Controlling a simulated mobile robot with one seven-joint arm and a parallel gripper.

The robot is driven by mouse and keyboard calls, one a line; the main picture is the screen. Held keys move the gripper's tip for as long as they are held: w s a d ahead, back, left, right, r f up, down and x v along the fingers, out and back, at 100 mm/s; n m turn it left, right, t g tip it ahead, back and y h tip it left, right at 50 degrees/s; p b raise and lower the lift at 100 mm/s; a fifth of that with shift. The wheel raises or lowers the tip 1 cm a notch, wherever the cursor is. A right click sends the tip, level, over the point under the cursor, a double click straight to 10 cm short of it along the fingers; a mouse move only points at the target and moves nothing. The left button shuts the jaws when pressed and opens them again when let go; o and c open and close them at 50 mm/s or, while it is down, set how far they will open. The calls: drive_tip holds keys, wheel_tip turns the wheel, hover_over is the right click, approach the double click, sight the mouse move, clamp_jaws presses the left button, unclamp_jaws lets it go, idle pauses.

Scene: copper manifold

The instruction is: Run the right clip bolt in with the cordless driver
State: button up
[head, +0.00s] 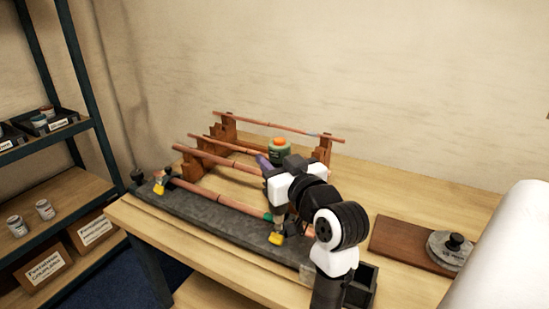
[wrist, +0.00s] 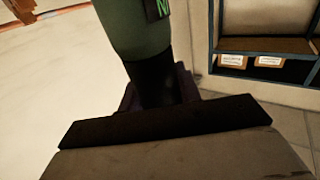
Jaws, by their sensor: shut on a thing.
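My gripper (head: 268,165) is shut on the cordless driver (head: 279,152), which has a green body and an orange end. In the wrist view the driver's green body and black grip (wrist: 152,82) stand between my fingers. The right clip (head: 276,239) is yellow, at the front of the dark slab, below my wrist in the picture. Its bolt is too small and too close to my arm to make out. The left clip (head: 159,187) is yellow too, near the slab's left end. The driver's tip is not visible, and I cannot tell its distance from the right clip.
Copper pipes (head: 217,160) rest on brown wooden stands (head: 322,150) behind the dark slab (head: 215,208). A small black bin (head: 362,287) sits at the bench front. A brown board (head: 400,240) with a round grey object lies right. Shelves (head: 62,190) stand left.

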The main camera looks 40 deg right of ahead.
drive_tip(key=shift+f, duration=0.4)
drive_tip(key=shift+f+b, duration=0.75)
drive_tip(key=shift+b, duration=0.2)
idle(3.7)
